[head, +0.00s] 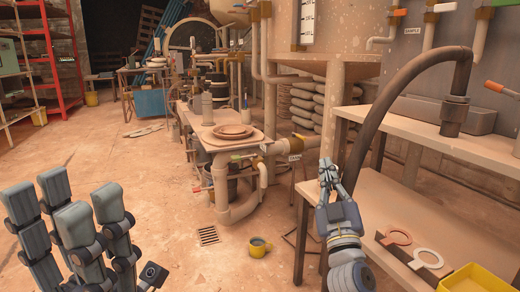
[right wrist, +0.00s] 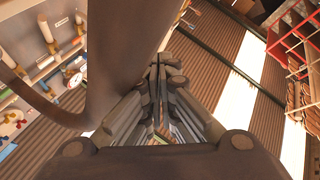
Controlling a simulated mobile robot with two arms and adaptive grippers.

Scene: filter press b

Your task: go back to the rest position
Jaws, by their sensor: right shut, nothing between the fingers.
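My left gripper (head: 68,205) is large and close at the lower left of the head view. Its grey fingers point up with gaps between them, and nothing shows in them. My right gripper (head: 327,172) is in the right half of the head view, in front of the right-hand bench, its fingers pointing up. In the right wrist view its fingers (right wrist: 157,75) meet and are shut with nothing between them.
The bench (head: 440,222) holds ring gaskets (head: 427,258) and a yellow bin (head: 468,280). Floor at left is open.

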